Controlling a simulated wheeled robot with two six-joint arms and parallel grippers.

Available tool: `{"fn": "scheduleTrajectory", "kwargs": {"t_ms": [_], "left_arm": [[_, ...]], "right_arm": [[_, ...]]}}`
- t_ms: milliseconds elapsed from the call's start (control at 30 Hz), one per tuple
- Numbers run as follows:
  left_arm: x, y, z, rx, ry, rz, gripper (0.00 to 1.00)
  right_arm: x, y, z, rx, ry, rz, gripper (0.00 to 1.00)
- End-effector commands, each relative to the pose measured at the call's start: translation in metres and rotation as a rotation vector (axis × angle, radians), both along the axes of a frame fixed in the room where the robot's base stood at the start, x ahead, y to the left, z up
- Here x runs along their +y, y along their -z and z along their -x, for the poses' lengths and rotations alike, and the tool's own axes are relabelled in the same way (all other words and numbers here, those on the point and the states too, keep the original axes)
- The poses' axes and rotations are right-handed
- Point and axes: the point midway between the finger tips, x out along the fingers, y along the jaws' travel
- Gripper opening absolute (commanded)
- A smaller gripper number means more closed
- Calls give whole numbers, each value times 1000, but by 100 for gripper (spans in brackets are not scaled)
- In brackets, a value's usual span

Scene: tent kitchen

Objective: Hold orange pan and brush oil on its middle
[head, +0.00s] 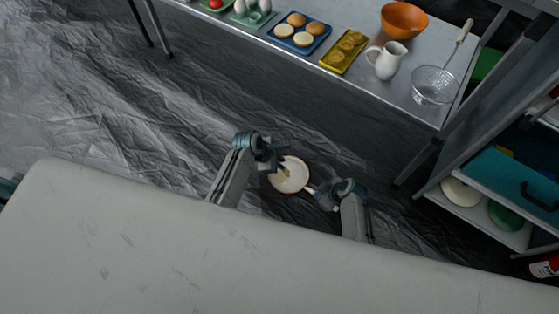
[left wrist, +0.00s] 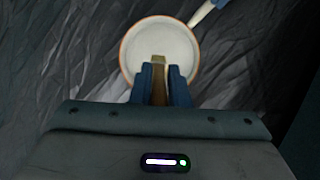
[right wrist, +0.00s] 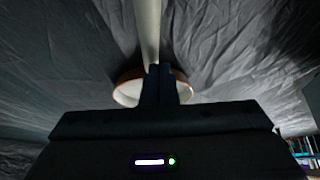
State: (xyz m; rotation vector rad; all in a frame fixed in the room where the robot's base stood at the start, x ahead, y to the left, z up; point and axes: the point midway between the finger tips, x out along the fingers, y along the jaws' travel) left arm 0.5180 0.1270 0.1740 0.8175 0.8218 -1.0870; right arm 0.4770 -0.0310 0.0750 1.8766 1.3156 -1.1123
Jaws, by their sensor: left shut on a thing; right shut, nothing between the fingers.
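The pan (head: 293,182) has a pale inside and an orange-brown rim. It is off the ground between my grippers; it also shows in the left wrist view (left wrist: 150,38) and the right wrist view (right wrist: 127,92). My left gripper (head: 277,168) is shut on a tan brush (left wrist: 158,70), which reaches over the pan's inside. I cannot tell whether its tip touches the pan. The pan's pale handle (left wrist: 203,14) runs to my right gripper (head: 316,193). My right fingers are shut; their contact with the handle is unclear.
A metal table (head: 360,87) holds an orange bowl (head: 404,20), white jug (head: 388,62), strainer (head: 434,86), yellow tray (head: 335,64) and blue tray (head: 317,44). A shelf (head: 480,221) stands at right. A pale surface (head: 150,250) fills the front. Dark crumpled floor lies between.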

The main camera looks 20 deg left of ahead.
Motion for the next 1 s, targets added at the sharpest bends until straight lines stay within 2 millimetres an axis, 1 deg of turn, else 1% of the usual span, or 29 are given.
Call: {"fn": "scheduleTrajectory", "kwargs": {"t_ms": [433,1000], "left_arm": [[0,0,0,0,0,0,0],[0,9,0,1,0,0,0]], "right_arm": [[-1,1,1,2,0,2,0],[-1,1,1,2,0,2,0]]}}
